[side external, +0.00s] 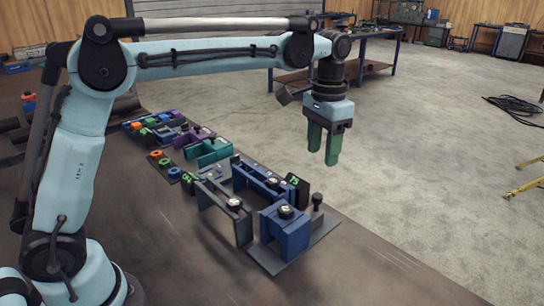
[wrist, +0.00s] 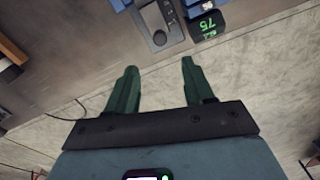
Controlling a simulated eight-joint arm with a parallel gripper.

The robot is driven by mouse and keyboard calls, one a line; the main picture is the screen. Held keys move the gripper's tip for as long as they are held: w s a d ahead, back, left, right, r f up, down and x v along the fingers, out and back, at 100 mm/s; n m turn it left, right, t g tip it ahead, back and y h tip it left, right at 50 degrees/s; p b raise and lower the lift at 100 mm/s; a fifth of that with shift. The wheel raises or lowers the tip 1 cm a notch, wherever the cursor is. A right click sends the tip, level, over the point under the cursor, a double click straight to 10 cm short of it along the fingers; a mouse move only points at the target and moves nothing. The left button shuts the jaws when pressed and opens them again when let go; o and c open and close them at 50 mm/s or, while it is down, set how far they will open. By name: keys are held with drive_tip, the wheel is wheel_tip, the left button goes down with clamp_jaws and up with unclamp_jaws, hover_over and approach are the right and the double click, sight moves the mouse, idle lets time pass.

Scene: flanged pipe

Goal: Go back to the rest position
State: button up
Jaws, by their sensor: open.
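My gripper (side external: 322,157) hangs with its two green fingers pointing down, beyond the far edge of the dark workbench (side external: 215,275), over the grey floor side. The fingers are apart with nothing between them. In the wrist view my gripper (wrist: 159,66) also shows empty, its fingertips close to the bench edge. The nearest fixture is a blue block (side external: 292,238) with a black knob on a dark plate, below and left of the fingers. I cannot make out a flanged pipe.
A grey bracket (side external: 225,208), a blue fixture (side external: 262,186) and a small black box with green digits (side external: 297,189) stand on the bench. Teal (side external: 209,152) and purple brackets and several coloured rings are farther left. The floor (side external: 430,150) around my gripper is clear.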

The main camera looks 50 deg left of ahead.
drive_tip(key=shift+r, duration=0.35)
drive_tip(key=shift+s, duration=0.1)
drive_tip(key=s+a+f+n+t, duration=0.1)
drive_tip(key=s+a+t, duration=0.1)
drive_tip(key=s, duration=0.4)
drive_tip(key=s+a+f+n+t, duration=0.1)
drive_tip(key=s+a+f+t, duration=0.1)
drive_tip(key=s, duration=0.3)
drive_tip(key=s+a+f+n+t, duration=0.1)
drive_tip(key=s+a+f+t, duration=0.1)
drive_tip(key=s, duration=0.4)
drive_tip(key=shift+s+a+f+t, duration=0.2)
drive_tip(key=shift+a+t, duration=0.1)
drive_tip(key=shift+a, duration=0.2)
drive_tip(key=shift+s+a+f+t, duration=0.15)
drive_tip(key=shift+a+t, duration=0.15)
drive_tip(key=shift+a, duration=0.2)
drive_tip(key=shift+r, duration=0.1)
